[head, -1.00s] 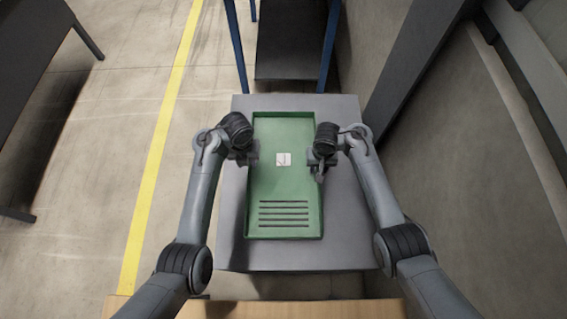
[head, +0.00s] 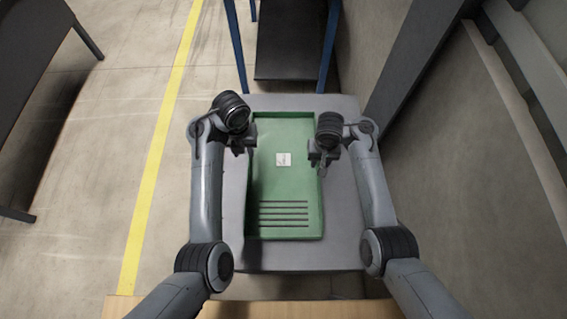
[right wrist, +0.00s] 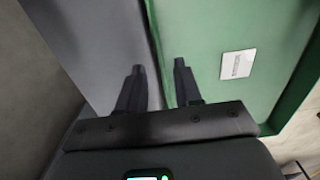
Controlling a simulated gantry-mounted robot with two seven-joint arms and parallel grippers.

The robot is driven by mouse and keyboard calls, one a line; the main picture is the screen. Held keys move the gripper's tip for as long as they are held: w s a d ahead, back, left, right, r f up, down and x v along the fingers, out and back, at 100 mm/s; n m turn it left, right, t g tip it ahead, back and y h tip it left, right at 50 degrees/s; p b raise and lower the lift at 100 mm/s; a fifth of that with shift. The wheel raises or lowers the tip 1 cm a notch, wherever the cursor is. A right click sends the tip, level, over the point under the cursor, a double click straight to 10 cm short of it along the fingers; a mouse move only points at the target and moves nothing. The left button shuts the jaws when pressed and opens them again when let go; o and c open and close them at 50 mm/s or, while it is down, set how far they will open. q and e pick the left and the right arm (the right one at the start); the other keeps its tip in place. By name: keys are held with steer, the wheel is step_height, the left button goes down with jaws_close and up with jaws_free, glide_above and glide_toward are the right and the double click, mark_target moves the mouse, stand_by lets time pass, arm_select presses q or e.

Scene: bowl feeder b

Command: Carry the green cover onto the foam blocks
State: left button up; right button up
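The green cover (head: 284,187), a long shallow tray shape with a white label and dark slots near its front end, lies on a grey table. It also shows in the right wrist view (right wrist: 215,25). My left gripper (head: 243,147) is over its left edge; its fingers are too small and hidden to judge. My right gripper (head: 322,168) is at its right edge. In the right wrist view, its fingers (right wrist: 159,68) are apart, one on each side of the cover's edge. No foam blocks can be made out.
The grey table (head: 342,225) has bare margins around the cover. A wooden surface (head: 262,309) lies at the front edge. A blue-legged dark rack (head: 291,45) stands behind, and a dark table (head: 28,55) is at far left.

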step_height(320, 180, up, 8)
steer(key=shift+f, duration=0.25)
stand_by(0.5)
